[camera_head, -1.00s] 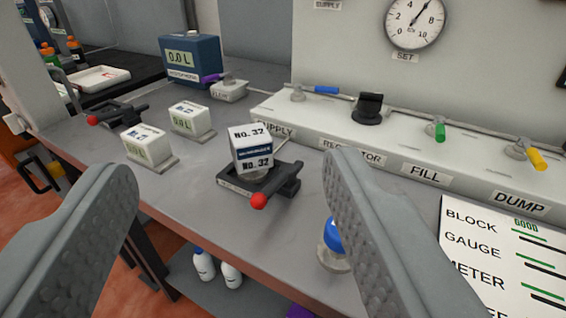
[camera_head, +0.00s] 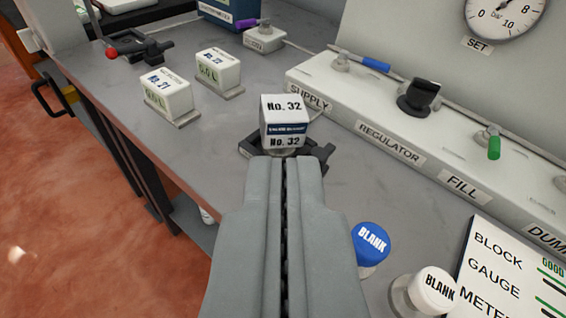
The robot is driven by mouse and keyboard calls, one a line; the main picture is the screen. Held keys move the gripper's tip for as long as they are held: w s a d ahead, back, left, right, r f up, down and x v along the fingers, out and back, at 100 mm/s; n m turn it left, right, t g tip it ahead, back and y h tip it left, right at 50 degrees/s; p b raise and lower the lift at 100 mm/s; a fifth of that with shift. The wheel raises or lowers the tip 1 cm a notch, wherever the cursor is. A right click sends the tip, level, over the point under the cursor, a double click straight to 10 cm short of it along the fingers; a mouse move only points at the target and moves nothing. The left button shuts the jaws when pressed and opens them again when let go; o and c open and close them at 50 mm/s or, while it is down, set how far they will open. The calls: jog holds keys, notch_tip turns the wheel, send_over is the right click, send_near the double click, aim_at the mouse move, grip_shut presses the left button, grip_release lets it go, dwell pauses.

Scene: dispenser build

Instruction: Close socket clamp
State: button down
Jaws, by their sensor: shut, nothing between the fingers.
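The socket clamp (camera_head: 252,147) is a dark base on the grey bench, at the middle of the view. A white block labelled No. 32 (camera_head: 285,119) with a blue band sits in it, upright. My gripper (camera_head: 285,165) is shut and empty, pointing at the clamp from the near side, with its tips in front of the block's lower edge. It hides the clamp's near part and its red-knobbed lever. I cannot tell whether the tips touch the clamp.
A second dark clamp with a red-knobbed lever (camera_head: 112,52) stands at the back left. White meter blocks (camera_head: 168,95) (camera_head: 218,72) stand left of the clamp. Blue (camera_head: 371,242) and white (camera_head: 432,290) BLANK caps stand at the right front. A valve panel (camera_head: 400,135) runs along the right.

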jog(key=w+a+f+n+g+h, duration=0.1)
jog(key=w+n+g, duration=0.3)
jog(key=w+g, duration=0.4)
jog(key=w+a+f+n+g+h, duration=0.1)
jog(key=w+a+f+n+g, duration=0.2)
jog(key=w+g, duration=0.6)
jog(key=shift+w+a+n+h, duration=0.4)
jog(key=shift+w+a+n, duration=0.4)
jog(key=shift+w, duration=0.9)
jog(key=shift+d, duration=0.1)
jog(key=x, duration=0.9)
jog(key=shift+s+d+f, duration=0.15)
jog(key=shift+f, duration=0.15)
jog(key=shift+s+d+f, duration=0.2)
jog(key=shift+s+d, duration=0.25)
jog(key=shift+d, duration=0.1)
jog(key=shift+s+d+f, duration=0.25)
jog(key=shift+s+d, duration=0.2)
jog(key=shift+d, duration=0.15)
jog(key=shift+s+d+f, duration=0.15)
jog(key=shift+s+d, duration=0.2)
jog(key=shift+d, duration=0.1)
